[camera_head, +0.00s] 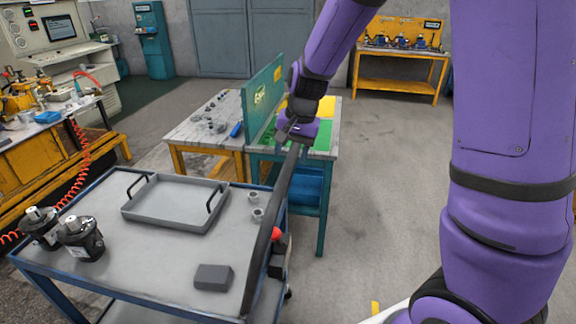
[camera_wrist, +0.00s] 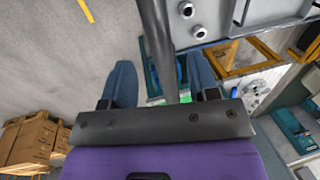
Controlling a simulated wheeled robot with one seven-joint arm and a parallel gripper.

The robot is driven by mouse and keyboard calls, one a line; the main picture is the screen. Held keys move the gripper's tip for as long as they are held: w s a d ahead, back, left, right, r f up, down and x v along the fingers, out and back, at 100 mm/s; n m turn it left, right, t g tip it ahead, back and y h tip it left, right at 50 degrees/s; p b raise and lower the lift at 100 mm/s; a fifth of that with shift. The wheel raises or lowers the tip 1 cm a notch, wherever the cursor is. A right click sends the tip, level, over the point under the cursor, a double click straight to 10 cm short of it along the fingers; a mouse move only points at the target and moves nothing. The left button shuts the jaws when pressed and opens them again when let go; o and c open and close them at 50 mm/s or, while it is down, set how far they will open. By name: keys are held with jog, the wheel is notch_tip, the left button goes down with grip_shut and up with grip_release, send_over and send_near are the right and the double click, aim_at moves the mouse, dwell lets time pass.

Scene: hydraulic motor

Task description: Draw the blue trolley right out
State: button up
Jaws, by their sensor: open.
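The blue trolley (camera_head: 150,277), with a blue frame and grey top, stands at the lower left of the head view. A long dark bar (camera_head: 273,210) runs along its right side, up toward my gripper (camera_head: 296,130). In the wrist view, the bar (camera_wrist: 160,30) comes down between the two widely parted fingers of my gripper (camera_wrist: 160,68), with a gap on each side. My gripper is open and holds nothing. The far end of the bar is partly hidden by my gripper in the head view.
On the trolley are a grey tray (camera_head: 175,205), two dark motors (camera_head: 80,238), a grey block (camera_head: 213,277) and small fittings (camera_head: 257,214). A red knob (camera_head: 276,234) is beside the bar. A green-topped workbench (camera_head: 320,139) stands behind. Floor at right (camera_head: 375,200) is clear.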

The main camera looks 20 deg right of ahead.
aim_at(289, 165)
jog(key=shift+w+a+f, duration=0.15)
jog(key=shift+a+f, duration=0.05)
jog(key=shift+f, duration=0.95)
jog(key=shift+w+a+f, duration=0.1)
jog(key=shift+a+f, duration=0.1)
jog(key=shift+f, duration=0.95)
grip_shut()
jog(key=shift+d, duration=0.1)
